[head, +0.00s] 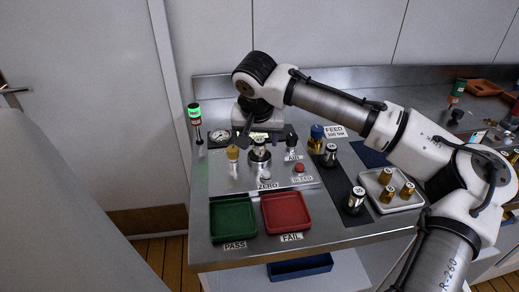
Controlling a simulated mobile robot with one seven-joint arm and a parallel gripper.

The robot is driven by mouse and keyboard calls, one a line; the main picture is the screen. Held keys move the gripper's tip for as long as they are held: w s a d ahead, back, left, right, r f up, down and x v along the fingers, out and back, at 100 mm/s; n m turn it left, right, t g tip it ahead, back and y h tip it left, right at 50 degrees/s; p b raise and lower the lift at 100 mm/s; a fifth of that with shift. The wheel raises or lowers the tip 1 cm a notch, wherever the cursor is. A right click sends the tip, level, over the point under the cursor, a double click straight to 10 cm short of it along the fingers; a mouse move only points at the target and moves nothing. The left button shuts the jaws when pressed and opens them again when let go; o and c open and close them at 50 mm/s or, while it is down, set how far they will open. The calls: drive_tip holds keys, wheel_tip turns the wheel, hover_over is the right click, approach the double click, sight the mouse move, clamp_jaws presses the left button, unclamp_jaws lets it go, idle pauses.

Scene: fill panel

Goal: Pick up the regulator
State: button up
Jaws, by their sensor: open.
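My gripper (260,142) points down over the silver round fixture (259,162) on the steel fill panel (225,181). Its dark fingers are open, and a small dark-topped part shows between or just behind them. I cannot tell whether they touch it. No part is clearly marked as the regulator. A brass fitting (233,153) stands upright just left of the gripper.
A green PASS tray (232,236) and a red FAIL tray (287,226), both empty, lie in front. A pale tray (371,191) holds several brass parts. A gauge (219,136) and green-lit lamp post (195,116) stand left. A red button (299,167) is right of the fixture.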

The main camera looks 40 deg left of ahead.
sight(260, 141)
drive_tip(key=shift+w+a+p+x, duration=0.1)
drive_tip(key=shift+p+x, duration=0.2)
drive_tip(key=shift+x, duration=0.8)
drive_tip(key=shift+w+a+p+x, duration=0.1)
drive_tip(key=shift+p+x, duration=0.15)
drive_tip(key=shift+x, duration=0.9)
drive_tip(key=shift+r, duration=0.2)
clamp_jaws()
